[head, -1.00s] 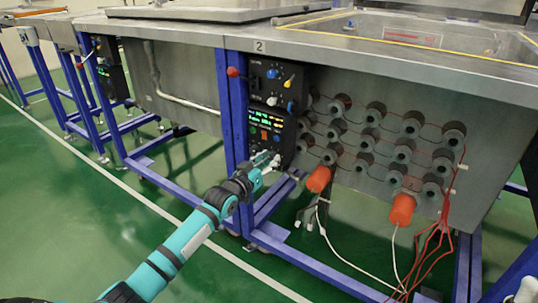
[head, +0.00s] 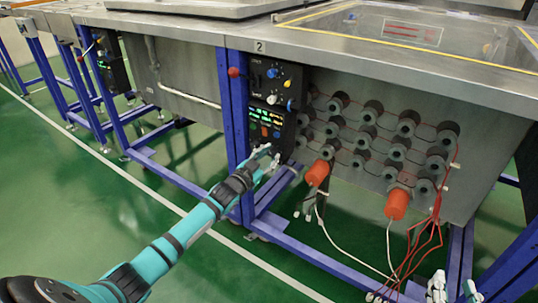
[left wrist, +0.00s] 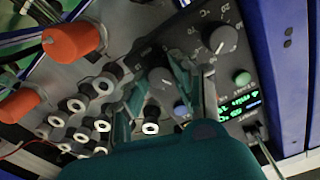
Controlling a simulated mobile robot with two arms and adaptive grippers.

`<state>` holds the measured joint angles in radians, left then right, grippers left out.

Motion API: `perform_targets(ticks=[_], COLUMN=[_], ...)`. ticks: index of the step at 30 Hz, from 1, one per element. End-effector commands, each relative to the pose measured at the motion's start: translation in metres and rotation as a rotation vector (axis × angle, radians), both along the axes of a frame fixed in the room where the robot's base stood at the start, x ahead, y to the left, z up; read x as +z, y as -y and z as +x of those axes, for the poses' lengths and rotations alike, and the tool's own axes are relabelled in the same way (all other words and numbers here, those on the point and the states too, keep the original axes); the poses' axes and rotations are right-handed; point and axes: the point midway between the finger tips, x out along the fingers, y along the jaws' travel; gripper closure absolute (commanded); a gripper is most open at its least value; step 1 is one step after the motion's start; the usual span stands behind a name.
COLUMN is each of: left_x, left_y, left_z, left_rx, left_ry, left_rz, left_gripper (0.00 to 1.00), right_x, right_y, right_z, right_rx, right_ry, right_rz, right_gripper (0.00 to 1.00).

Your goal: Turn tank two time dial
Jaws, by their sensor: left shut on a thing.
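My left gripper (head: 268,157) is at the panel's lower part and hides the dials there in the head view. In the left wrist view, where the panel appears upside down, its fingers (left wrist: 168,90) stand on both sides of a black dial (left wrist: 160,78) and are shut on it. A second black dial (left wrist: 222,40) sits beside it, clear of the fingers. My right gripper (head: 454,289) is low at the bottom right, empty, fingers apart.
A blue frame post (head: 234,120) stands left of the panel. Grey cylinders, orange plugs (head: 397,204) and loose red and white cables are to the right. The green floor in front is open.

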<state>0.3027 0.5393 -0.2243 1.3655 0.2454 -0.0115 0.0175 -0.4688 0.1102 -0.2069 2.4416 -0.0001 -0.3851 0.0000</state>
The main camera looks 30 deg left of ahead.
Motion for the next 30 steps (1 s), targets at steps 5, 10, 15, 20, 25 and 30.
perform_targets(ticks=[5,10,15,20,25,30], left_x=[-0.002,-0.002,-0.001,-0.001,0.0,-0.002], left_y=[0.0,0.0,0.0,0.0,0.0,-0.001], left_z=[0.0,0.0,0.0,0.0,-0.001,-0.017], left_rx=[0.001,0.001,0.001,0.0,0.0,0.0], left_ry=[-0.004,-0.003,-0.003,-0.001,0.0,-0.002], left_rz=[0.003,0.002,0.002,0.002,0.002,0.001], left_gripper=[1.0,1.0,0.55,0.5,0.5,0.5], right_x=[-0.001,-0.001,-0.001,-0.001,-0.001,-0.001], right_y=[0.0,0.0,0.0,0.0,0.0,0.0], right_z=[0.0,0.0,0.0,0.0,0.0,0.0], right_rx=[-0.001,-0.001,0.0,0.0,0.0,0.0], right_ry=[-0.006,-0.005,-0.004,-0.004,-0.005,-0.005], right_rz=[-0.001,-0.001,-0.001,-0.001,-0.001,-0.001], right_gripper=[0.6,0.6,0.6,0.6,0.6,0.6])
